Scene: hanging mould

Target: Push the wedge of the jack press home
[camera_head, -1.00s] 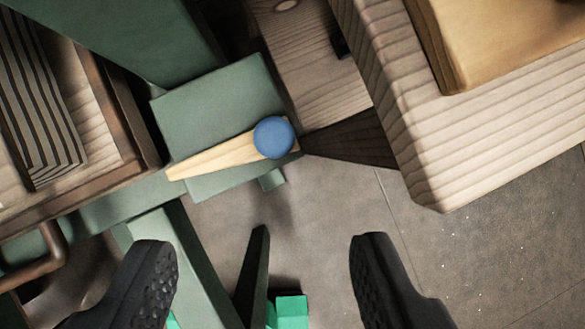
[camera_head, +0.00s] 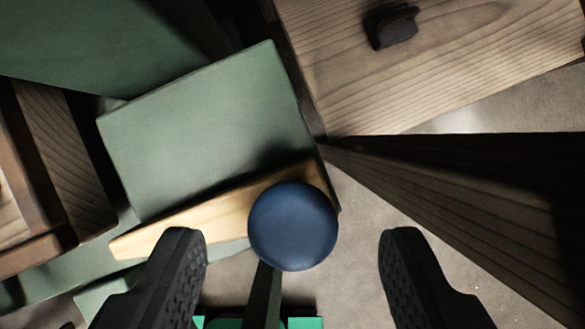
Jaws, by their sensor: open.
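The wedge (camera_head: 190,222) is a pale wooden taper lying along the lower edge of a green block of the press (camera_head: 205,125). Its thin end points left and its thick end is at the right. A round blue knob (camera_head: 292,226) sits at the thick end and hides part of it. My gripper (camera_head: 295,250) is open, with one black finger on each side of the knob in the picture. The left finger overlaps the wedge's lower edge in view. I cannot tell whether either finger touches anything.
A wooden panel with a dark catch (camera_head: 392,25) is at the upper right. A dark wooden beam (camera_head: 460,190) runs down the right side. Brown wooden framing (camera_head: 60,160) stands at the left. Bright green pieces (camera_head: 305,322) show at the bottom edge. Grey floor shows between.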

